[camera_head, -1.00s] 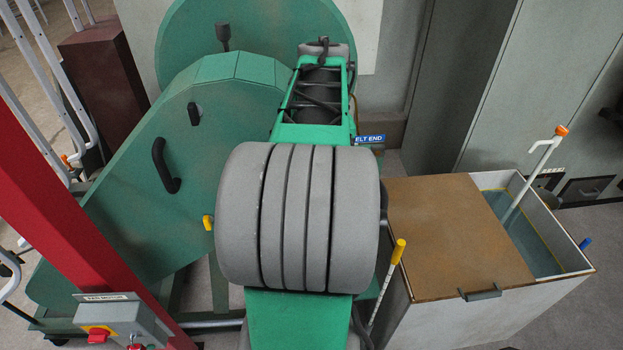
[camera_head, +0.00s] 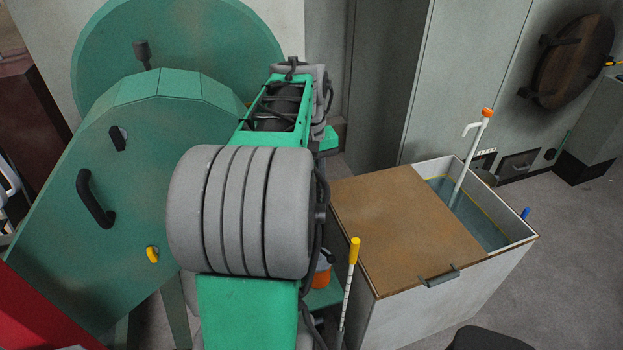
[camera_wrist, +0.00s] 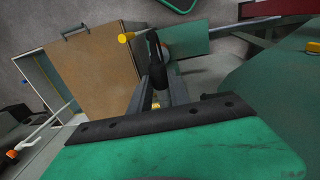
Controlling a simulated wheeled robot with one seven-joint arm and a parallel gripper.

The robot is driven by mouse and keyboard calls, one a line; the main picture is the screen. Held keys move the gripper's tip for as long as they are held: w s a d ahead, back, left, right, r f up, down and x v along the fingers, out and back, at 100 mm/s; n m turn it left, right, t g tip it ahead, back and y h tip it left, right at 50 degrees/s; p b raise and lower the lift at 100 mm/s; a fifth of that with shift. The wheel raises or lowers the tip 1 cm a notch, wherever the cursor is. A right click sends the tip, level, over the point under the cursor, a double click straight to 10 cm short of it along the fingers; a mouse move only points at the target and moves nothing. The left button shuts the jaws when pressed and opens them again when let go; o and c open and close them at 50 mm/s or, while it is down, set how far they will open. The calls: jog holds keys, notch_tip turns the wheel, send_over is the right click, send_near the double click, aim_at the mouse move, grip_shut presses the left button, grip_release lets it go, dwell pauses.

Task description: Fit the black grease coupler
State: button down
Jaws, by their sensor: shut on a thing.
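My gripper (camera_wrist: 158,90) shows in the wrist view, its two dark fingers shut on a small black piece (camera_wrist: 157,76), apparently the black grease coupler. The black piece stands out beyond the fingers, over a small green shelf (camera_wrist: 190,36). An orange and white thing lies partly hidden behind it there. In the head view my green and grey arm hides the gripper and the piece. No fitting for the coupler can be made out.
A white-walled box (camera_head: 440,315) with a brown lid (camera_head: 405,225) stands right of my arm; a yellow-topped rod (camera_head: 353,252) stands before it. An orange container (camera_head: 322,275) sits beside my arm. A large green guard (camera_head: 130,205) with handles fills the left. Floor is free at far right.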

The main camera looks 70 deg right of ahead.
jog(key=shift+w+r, duration=0.1)
dwell(0.3)
jog(key=shift+w+d+p, duration=0.15)
jog(key=shift+d+p, duration=0.1)
jog(key=shift+p, duration=0.15)
jog(key=shift+w+d+p, duration=0.55)
jog(key=shift+w+d, duration=0.3)
jog(key=shift+d, duration=0.1)
jog(key=shift+d, duration=0.1)
dwell(0.3)
jog(key=shift+w+d+p, duration=0.4)
jog(key=shift+w+d, duration=0.5)
jog(key=shift+d, duration=0.05)
jog(key=c, duration=1.1)
grip_release()
jog(key=shift+c, duration=0.2)
